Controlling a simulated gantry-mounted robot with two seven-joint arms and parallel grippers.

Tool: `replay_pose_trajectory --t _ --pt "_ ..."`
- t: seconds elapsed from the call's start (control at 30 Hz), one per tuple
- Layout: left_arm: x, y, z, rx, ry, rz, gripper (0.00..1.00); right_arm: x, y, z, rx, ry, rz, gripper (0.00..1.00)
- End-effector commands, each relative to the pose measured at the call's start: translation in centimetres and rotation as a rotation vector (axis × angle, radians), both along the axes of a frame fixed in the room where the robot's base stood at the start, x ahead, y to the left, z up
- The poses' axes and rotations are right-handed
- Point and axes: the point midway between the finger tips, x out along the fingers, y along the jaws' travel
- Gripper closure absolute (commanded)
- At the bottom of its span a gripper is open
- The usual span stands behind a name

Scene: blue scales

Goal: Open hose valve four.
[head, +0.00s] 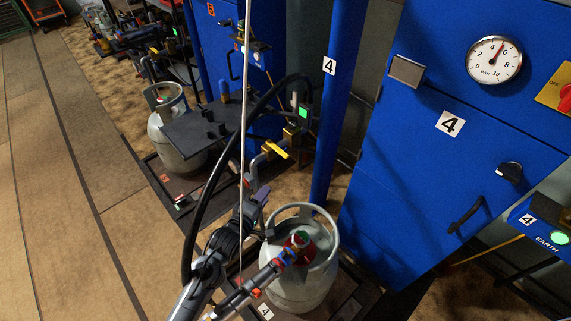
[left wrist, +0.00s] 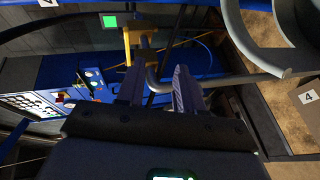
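The valve with a yellow handle (head: 277,152) sits on brass fittings (head: 291,134) beside the blue post labelled 4. A bent grey pipe (head: 258,162) runs down from it. In the left wrist view the yellow handle (left wrist: 140,42) is above and beyond the fingers, and the grey pipe (left wrist: 153,80) shows between them in the picture. My left gripper (head: 257,192) is below the valve in the head view. Its fingers (left wrist: 157,85) are apart and hold nothing that I can see. Contact with the pipe cannot be told. My right gripper is not in view.
A grey gas cylinder (head: 302,285) with a collar stands just right of my left arm. A blue cabinet (head: 405,150) with a gauge (head: 494,60) is at right. Another cylinder (head: 172,150) and a dark shelf (head: 205,130) are at left. The floor at far left is clear.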

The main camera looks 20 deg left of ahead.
Motion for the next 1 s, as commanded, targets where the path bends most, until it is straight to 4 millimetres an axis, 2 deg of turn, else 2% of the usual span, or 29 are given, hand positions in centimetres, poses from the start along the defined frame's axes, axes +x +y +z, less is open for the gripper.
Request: replay_pose_trajectory --t 0.03,0.1,0.2,0.47,0.67,1.0 --pt "2.2 0.2 -0.9 -0.043 -0.053 0.008 0.64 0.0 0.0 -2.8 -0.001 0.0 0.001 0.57" --pt "4.3 0.4 -0.1 -0.088 -0.109 0.015 0.64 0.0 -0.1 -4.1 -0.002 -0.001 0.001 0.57" --pt "6.4 0.6 1.1 -0.124 -0.164 0.019 0.64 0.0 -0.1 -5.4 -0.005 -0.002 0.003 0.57" --pt "9.0 0.7 2.6 -0.155 -0.22 0.02 0.64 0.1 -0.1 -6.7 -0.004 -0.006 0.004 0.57" --pt "11.3 0.5 2.7 -0.153 -0.223 0.019 0.64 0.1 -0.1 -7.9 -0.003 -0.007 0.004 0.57" --pt "16.4 0.0 2.5 -0.152 -0.222 0.02 0.64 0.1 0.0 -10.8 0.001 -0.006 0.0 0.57"
